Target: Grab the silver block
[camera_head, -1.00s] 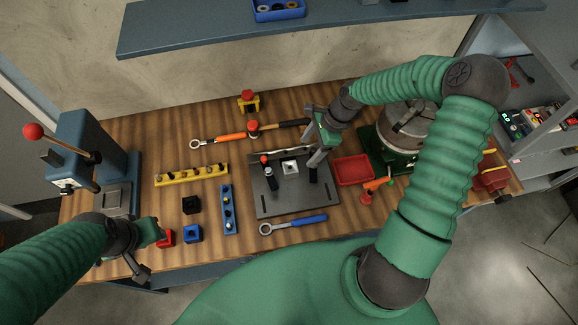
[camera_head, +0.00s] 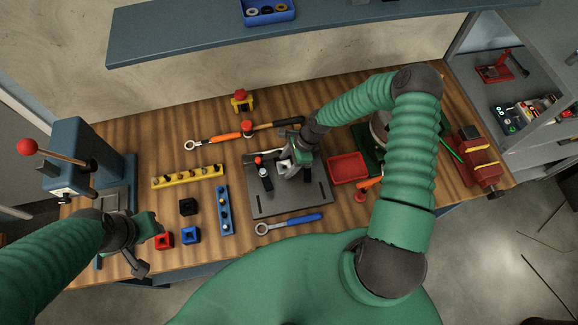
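The silver block (camera_head: 284,167) sits on the dark grey fixture plate (camera_head: 310,197) in the middle of the bench, and is partly covered by my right gripper. My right gripper (camera_head: 292,160) is low over the plate at the block, its fingers apart; whether they touch the block cannot be made out. My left gripper (camera_head: 146,245) is open and empty at the front left of the bench, beside the red block (camera_head: 163,241).
A black-topped post (camera_head: 266,180) stands on the plate left of the silver block. A red tray (camera_head: 348,168) lies to the right. A blue-handled wrench (camera_head: 290,224) lies in front, and a blue rack (camera_head: 225,212) to the left.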

